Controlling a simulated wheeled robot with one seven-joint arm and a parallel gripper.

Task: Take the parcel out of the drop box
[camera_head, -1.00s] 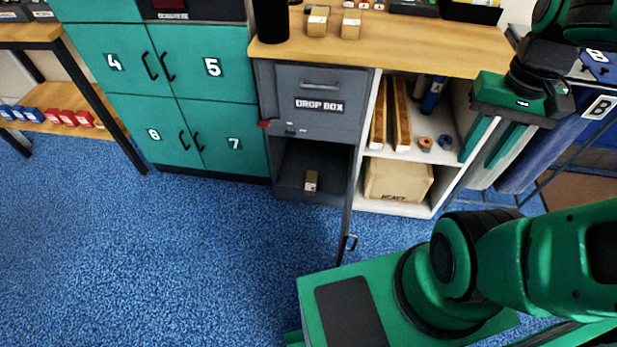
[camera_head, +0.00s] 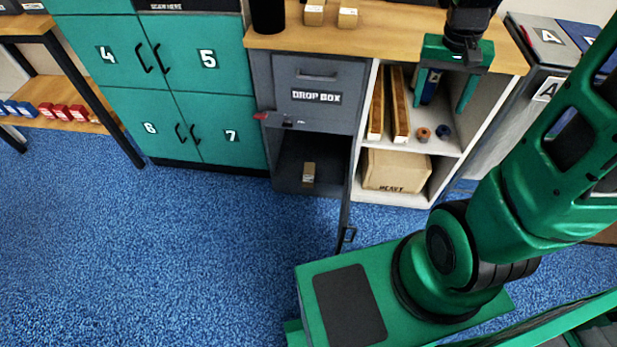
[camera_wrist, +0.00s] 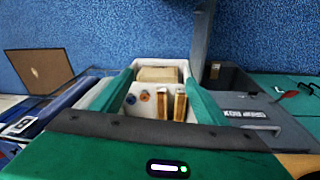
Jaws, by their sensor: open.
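The grey drop box (camera_head: 318,97) stands under the wooden counter, with its label and a handle on the upper front. Its lower door (camera_head: 346,205) hangs open toward me. The small brown parcel (camera_head: 309,173) sits inside on the floor of the lower compartment. My gripper (camera_head: 440,105) is open and empty, fingers down, in front of the white shelf, right of and higher than the parcel.
The white shelf (camera_head: 433,148) beside the drop box holds long cartons, tape rolls and a large HEAVY box (camera_head: 394,171). Teal numbered lockers (camera_head: 205,75) stand to the left. A red lever (camera_head: 261,116) sticks out at the box's left. The blue floor in front is clear.

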